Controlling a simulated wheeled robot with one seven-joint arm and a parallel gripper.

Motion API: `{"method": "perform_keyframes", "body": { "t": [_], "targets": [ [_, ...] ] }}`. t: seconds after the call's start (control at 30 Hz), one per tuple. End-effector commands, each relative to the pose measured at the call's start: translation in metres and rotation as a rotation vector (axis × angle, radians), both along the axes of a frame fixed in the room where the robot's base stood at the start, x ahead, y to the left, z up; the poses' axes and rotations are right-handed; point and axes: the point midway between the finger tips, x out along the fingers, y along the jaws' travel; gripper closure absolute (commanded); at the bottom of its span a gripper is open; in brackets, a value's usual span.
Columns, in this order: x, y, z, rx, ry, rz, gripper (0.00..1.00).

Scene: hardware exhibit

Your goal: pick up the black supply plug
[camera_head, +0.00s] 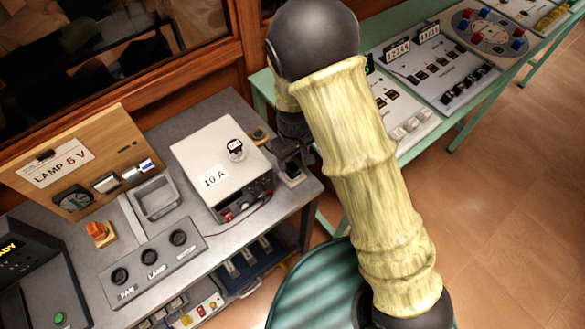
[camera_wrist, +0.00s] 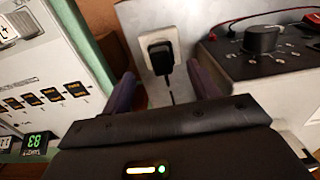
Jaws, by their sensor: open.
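The black supply plug (camera_wrist: 160,56) sits in a white socket plate (camera_wrist: 148,40) in the wrist view, with a dark cord hanging from it. My gripper (camera_wrist: 162,88) is open, with one purple-grey finger on each side of the view below the plug. The plug appears between and beyond the fingertips; I cannot tell whether either finger touches it. In the head view my gripper (camera_head: 297,155) is at the right end of the grey bench, beside the grey 10 A box (camera_head: 205,150). The plug is not clearly distinguishable there.
The box with a black knob (camera_wrist: 262,40) stands close on the right in the wrist view. A white switch panel (camera_wrist: 40,75) is on the left. In the head view, a green table (camera_head: 455,130) with panels stands right of the grey bench (camera_head: 150,225). Floor is open at far right.

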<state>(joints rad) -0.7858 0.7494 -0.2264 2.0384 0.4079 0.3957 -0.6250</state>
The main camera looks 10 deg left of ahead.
Motion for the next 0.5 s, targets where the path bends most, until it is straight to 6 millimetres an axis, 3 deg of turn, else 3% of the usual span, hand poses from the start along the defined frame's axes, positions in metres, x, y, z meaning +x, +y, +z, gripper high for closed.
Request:
{"method": "perform_keyframes", "body": {
  "t": [0.3,0.5],
  "targets": [
    [-0.001,0.002,-0.039,-0.002,0.003,0.0,0.4],
    [-0.001,0.003,-0.047,0.0,0.0,-0.001,0.4]
  ]
}}
